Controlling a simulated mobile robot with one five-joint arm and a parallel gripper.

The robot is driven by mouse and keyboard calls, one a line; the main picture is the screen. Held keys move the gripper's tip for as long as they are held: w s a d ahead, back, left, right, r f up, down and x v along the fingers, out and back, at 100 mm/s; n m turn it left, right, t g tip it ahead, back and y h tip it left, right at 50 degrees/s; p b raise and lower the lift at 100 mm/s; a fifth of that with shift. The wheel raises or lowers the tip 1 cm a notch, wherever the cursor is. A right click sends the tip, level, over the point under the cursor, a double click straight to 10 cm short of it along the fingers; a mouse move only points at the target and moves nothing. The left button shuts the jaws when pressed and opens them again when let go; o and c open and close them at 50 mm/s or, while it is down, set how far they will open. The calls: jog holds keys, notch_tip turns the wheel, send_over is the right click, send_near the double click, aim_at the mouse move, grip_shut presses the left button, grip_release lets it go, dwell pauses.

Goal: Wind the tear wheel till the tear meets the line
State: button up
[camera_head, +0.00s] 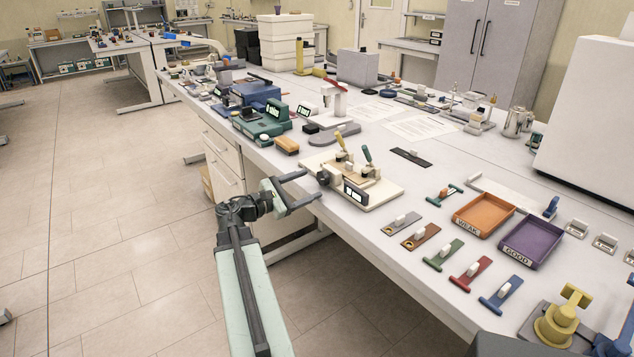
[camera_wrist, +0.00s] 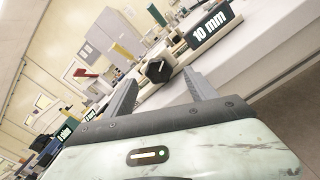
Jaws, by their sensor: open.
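In the wrist view the black wheel (camera_wrist: 158,70) bears a pale mark and shows between the finger ends. A dark sign reading "10 mm" (camera_wrist: 210,32) is right of it. My gripper (camera_head: 312,184) is open and empty at the bench edge, its fingers pointing at the wheel, apparently short of it. I cannot make out the tear or the line.
An orange WEAK tray (camera_head: 483,215) and a purple GOOD tray (camera_head: 532,242) stand to the right. Several coloured tabbed strips lie in front of them. A brown-topped block (camera_head: 286,145) and a green device (camera_head: 262,122) stand behind left. The floor left of the bench is clear.

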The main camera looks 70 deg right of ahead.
aim_at(320, 179)
jog(key=v, duration=0.3)
jog(key=shift+a, duration=0.1)
jog(key=s+d+n, duration=0.1)
jog(key=d, duration=0.1)
jog(key=s+d+n, duration=0.1)
jog(key=d+n, duration=0.1)
jog(key=s+d+n, duration=0.1)
jog(key=s+d, duration=0.1)
jog(key=d, duration=0.1)
jog(key=shift+n, duration=0.3)
jog(key=c, duration=1.4)
jog(key=m, duration=0.4)
jog(key=shift+a+m, duration=0.1)
jog(key=shift+m, duration=0.3)
jog(key=o, duration=1.4)
